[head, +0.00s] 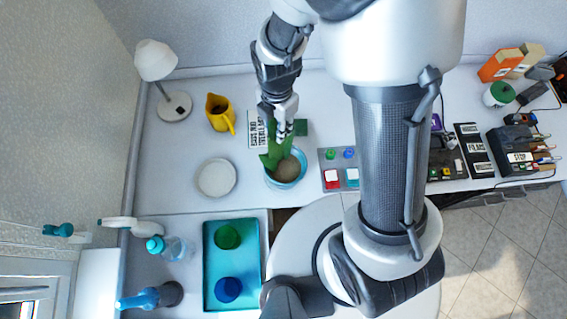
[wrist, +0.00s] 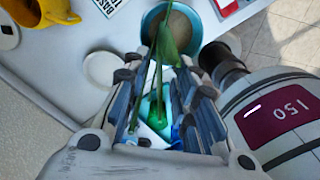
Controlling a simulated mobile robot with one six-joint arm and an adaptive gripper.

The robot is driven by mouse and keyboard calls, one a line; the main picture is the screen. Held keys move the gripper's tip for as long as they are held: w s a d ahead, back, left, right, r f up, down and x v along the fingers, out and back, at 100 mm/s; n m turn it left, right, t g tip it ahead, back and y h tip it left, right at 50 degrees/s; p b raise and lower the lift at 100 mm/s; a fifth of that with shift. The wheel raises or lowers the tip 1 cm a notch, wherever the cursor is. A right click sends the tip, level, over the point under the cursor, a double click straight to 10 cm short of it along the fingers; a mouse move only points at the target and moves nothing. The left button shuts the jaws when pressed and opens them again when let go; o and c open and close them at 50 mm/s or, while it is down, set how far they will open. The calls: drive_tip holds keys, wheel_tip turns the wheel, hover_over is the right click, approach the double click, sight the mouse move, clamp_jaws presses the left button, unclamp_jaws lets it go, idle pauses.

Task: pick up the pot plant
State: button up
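The pot plant has a light blue pot (head: 285,183) with brown soil and long green leaves, standing upright on the white table in the head view. In the wrist view its pot (wrist: 152,22) shows at the top, beyond the fingertips. My gripper (head: 279,130) is above the pot, among the upper leaves. In the wrist view my gripper (wrist: 160,72) is open, with a gap between the fingers. Thin green stems and a leaf (wrist: 168,45) run through this gap. I cannot tell whether the fingers touch them. The fingertips are partly hidden by leaves in the head view.
A yellow watering can (head: 219,113), a white plate (head: 216,178) and a lamp (head: 156,62) stand left of the pot. A teal tray (head: 233,291) with green and blue bowls is at lower left. A button panel (head: 341,160) is close on the right.

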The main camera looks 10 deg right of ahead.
clamp_jaws()
idle(0.6)
